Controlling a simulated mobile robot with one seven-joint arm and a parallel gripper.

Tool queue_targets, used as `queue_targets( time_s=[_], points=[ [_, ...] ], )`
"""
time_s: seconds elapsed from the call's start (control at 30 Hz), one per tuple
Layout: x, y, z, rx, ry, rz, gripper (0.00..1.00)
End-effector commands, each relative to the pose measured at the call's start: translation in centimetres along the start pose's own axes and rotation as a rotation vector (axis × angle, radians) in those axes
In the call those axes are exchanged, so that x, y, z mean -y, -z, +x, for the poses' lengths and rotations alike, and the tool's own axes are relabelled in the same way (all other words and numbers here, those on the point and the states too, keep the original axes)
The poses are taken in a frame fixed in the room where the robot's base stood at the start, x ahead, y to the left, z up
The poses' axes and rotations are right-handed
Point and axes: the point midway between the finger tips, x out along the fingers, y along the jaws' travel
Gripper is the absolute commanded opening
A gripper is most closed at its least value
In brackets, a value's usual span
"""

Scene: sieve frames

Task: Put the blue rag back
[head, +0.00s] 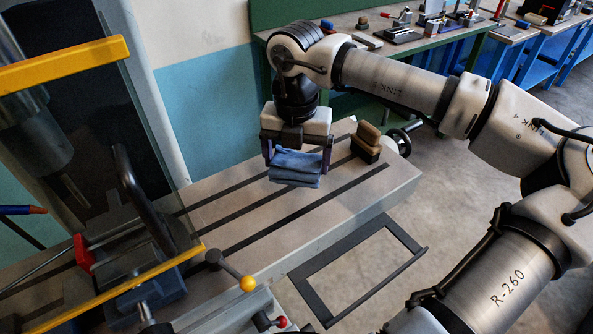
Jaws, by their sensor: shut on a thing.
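The blue rag (296,168) is a folded cloth in the head view. My gripper (297,158) points down over the slotted machine table (238,212) and is shut on the rag, with a finger on each side of it. The rag hangs at or just above the table surface; I cannot tell if it touches. The rag's far side is hidden by the gripper.
A wooden-backed brush (367,143) stands on the table just right of the rag. A vise (145,265) and a clear guard with yellow edges (65,66) are at the left. A black frame (355,270) lies below the table's front edge. Benches with tools (400,35) are behind.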

Motion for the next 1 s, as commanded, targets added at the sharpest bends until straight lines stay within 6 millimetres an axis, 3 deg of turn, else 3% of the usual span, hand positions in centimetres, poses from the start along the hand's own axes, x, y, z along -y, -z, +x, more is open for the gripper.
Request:
queue_targets(
  time_s=[0.4, 0.8, 0.83, 0.93, 1.0],
  points=[
    [-0.1, 0.1, 4.7, -0.002, -0.001, -0.001, 0.68],
    [0.0, 0.0, 5.3, 0.000, 0.000, 0.000, 0.68],
    [0.0, 0.0, 5.3, 0.000, 0.000, 0.000, 0.88],
    [0.0, 0.0, 5.2, 0.000, 0.000, 0.000, 1.00],
    [0.0, 0.0, 5.2, 0.000, 0.000, 0.000, 1.00]
  ],
)
